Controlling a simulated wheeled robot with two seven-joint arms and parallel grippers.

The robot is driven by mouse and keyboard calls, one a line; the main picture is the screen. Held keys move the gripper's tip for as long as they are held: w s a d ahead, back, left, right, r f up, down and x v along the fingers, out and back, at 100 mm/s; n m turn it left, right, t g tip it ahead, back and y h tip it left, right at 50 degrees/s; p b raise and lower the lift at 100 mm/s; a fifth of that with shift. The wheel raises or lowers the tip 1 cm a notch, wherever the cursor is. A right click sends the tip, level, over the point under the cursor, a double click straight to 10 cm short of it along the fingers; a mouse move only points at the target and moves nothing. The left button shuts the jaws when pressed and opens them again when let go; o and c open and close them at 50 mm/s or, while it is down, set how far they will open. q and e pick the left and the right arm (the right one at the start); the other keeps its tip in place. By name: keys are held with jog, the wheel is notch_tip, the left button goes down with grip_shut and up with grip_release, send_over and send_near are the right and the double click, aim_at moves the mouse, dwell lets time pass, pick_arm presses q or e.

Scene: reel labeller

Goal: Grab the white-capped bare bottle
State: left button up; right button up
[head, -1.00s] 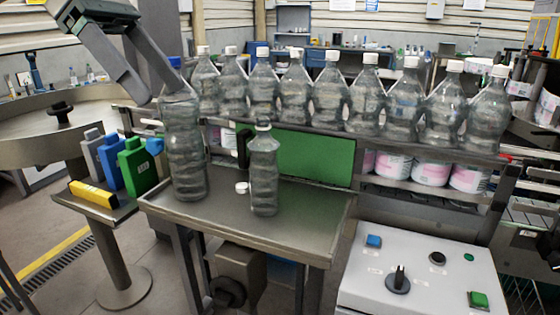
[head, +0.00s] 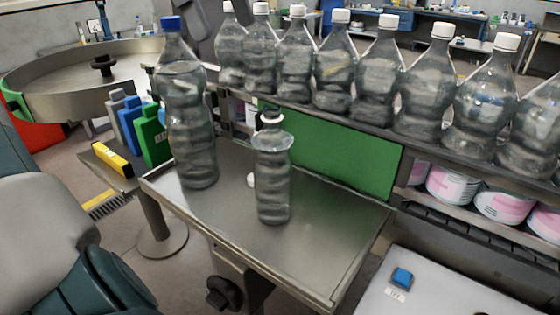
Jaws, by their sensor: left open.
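A row of several clear bottles with white caps stands on the rack behind the table, with no clear labels on them. The leftmost one (head: 231,55) is partly hidden, and another (head: 261,52) stands beside it. A clear blue-capped bottle (head: 188,120) stands upright at the table's left. A shorter clear bottle (head: 273,175) stands mid-table; its top is unclear. My right gripper is out of view.
The metal table (head: 325,235) has free room at its front right. Green (head: 152,138), blue and yellow (head: 112,159) items stand on a small stand at left.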

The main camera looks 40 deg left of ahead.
pick_arm(q)
jog(key=p, duration=0.2)
send_near(264, 116)
jog(key=x, duration=0.3)
jog(key=a+x, duration=0.1)
jog(key=x, duration=0.1)
jog(key=shift+w+d+f, duration=0.1)
jog(key=shift+w+f, duration=0.25)
jog(key=shift+f, duration=0.05)
jog(key=shift+d+f, duration=0.2)
jog(key=shift+f, duration=0.3)
jog(key=shift+w+f, duration=0.1)
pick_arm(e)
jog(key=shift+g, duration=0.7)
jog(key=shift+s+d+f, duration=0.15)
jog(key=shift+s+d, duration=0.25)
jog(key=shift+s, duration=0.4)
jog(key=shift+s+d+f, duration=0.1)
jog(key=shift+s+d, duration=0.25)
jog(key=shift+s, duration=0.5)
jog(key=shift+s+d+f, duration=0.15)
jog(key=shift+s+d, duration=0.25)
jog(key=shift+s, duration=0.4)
